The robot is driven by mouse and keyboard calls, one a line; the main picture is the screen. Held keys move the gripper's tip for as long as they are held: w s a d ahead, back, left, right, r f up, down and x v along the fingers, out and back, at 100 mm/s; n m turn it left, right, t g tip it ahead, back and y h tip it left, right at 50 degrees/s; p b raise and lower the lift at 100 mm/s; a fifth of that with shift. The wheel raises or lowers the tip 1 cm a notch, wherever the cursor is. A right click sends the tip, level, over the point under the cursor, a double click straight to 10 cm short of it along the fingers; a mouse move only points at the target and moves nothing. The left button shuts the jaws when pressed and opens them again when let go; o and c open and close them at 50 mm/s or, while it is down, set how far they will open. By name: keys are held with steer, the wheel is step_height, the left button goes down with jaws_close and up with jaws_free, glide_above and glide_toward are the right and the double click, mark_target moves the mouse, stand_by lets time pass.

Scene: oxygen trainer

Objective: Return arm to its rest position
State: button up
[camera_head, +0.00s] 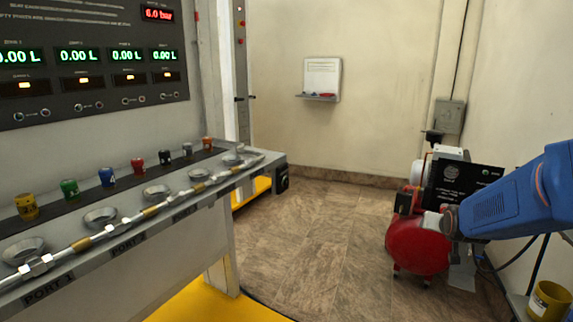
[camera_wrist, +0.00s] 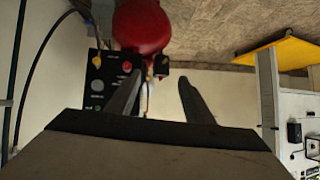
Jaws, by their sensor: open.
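My blue arm reaches in from the right edge of the head view, in front of the red compressor (camera_head: 417,243). My gripper cannot be made out in that view. In the wrist view my gripper (camera_wrist: 162,83) shows two dark fingers standing apart. No object is visible between them; the background there is pale wall. The red compressor tank (camera_wrist: 141,24) and a black panel (camera_wrist: 98,88) with knobs show beyond the left finger, with the scene upside down.
A bench (camera_head: 228,172) with several coloured caps and metal cups runs along the left, below a gauge panel (camera_head: 88,62). A yellow container (camera_head: 549,300) stands at the lower right. A small wall shelf (camera_head: 318,97) hangs at the back. The middle floor (camera_head: 318,235) is clear.

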steer(key=s+a+n+g+y, duration=0.1)
steer(key=s+a, duration=0.5)
steer(key=s, duration=0.6)
steer(key=s+a+n+g+y, duration=0.1)
steer(key=s+a, duration=0.5)
steer(key=s, duration=0.6)
steer(key=s+a+n+g+y, duration=0.1)
steer(key=s+a+g, duration=0.3)
steer(key=s, duration=0.8)
steer(key=shift+a+r+n, duration=0.35)
steer(key=shift+a+n, duration=0.45)
steer(key=shift+a, duration=0.25)
